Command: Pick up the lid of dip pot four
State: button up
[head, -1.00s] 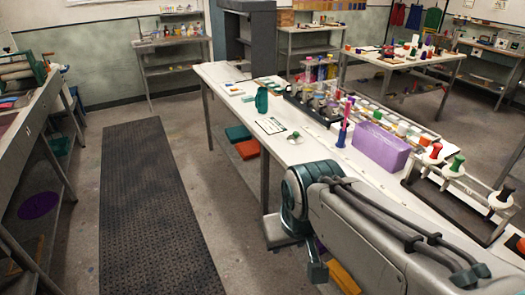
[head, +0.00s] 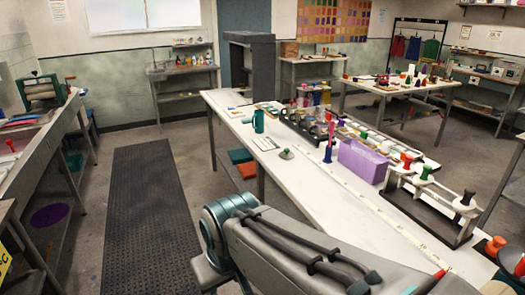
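My gripper is not in view; only my grey arm with its teal joint crosses the bottom of the head view. A small round lid-like piece with a green knob (head: 286,154) lies on the long white table (head: 330,190), near its left edge. Several small pots (head: 312,124) stand in a dark row further back. A rack (head: 432,205) on the right holds white pieces topped by an orange-red knob (head: 407,158), a green knob (head: 426,171) and a dark knob (head: 467,197). I cannot read any pot number, so I cannot tell which is dip pot four.
A purple box (head: 362,161) and a blue-purple upright bottle (head: 328,153) stand mid-table. A teal cup (head: 258,121) is further back. An orange-topped object (head: 495,246) is at lower right. A dark floor mat (head: 150,215) lies in the open aisle on the left.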

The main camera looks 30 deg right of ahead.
aim_at(287, 154)
jog(key=u, duration=0.1)
jog(key=i, duration=1.55)
jog(key=z, duration=0.55)
jog(key=i, duration=1.05)
jog(key=z, duration=1.7)
jog(key=i, duration=0.6)
jog(key=z, duration=0.5)
